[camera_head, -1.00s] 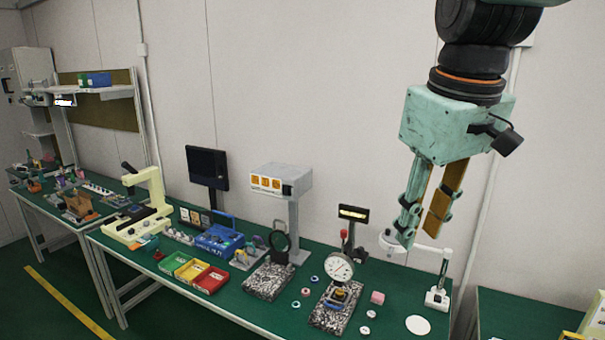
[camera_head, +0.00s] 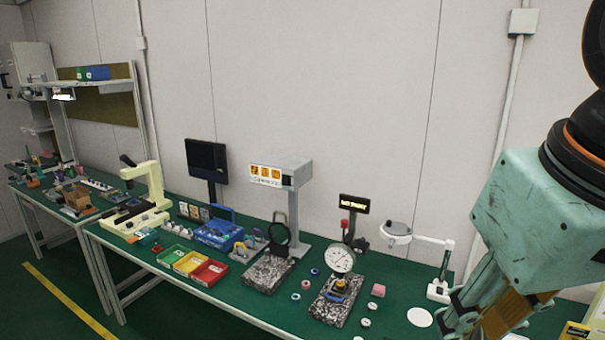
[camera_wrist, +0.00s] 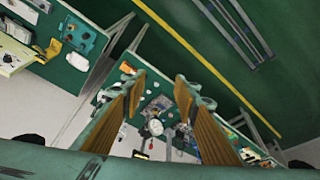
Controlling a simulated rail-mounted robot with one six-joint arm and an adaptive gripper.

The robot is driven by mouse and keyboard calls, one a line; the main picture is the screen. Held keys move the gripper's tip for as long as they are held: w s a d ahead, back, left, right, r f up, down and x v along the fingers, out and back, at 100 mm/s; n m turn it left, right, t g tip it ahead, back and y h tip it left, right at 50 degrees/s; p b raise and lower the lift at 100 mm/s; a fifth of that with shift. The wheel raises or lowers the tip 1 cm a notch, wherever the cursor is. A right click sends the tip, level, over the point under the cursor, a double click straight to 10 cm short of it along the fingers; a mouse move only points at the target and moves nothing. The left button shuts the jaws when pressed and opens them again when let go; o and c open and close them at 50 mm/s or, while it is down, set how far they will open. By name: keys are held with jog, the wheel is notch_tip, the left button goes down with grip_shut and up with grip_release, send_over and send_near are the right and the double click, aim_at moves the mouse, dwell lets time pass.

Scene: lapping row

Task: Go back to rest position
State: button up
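My gripper (camera_head: 490,310) hangs at the lower right of the head view, close to the camera, its fingertips partly cut off by the bottom edge. In the wrist view my gripper (camera_wrist: 157,85) shows two fingers with orange-brown pads spread wide apart. Nothing is between the pads; the bench lies well beyond them. The gripper is open and empty.
The green bench (camera_head: 255,318) carries a dial gauge (camera_head: 340,259) on a speckled block, red, yellow and green trays (camera_head: 190,263), a magnifier lamp (camera_head: 396,231), a grey box on a post (camera_head: 281,171) and a dark monitor (camera_head: 206,161).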

jog(key=shift+m, duration=0.5)
jog(key=s+f, duration=0.1)
jog(key=s, duration=0.1)
jog(key=s+f, duration=0.1)
jog(key=s, duration=0.1)
jog(key=shift+f+b, duration=0.35)
jog(key=shift+w, duration=0.1)
jog(key=shift+c, duration=1.4)
jog(key=shift+w, duration=0.1)
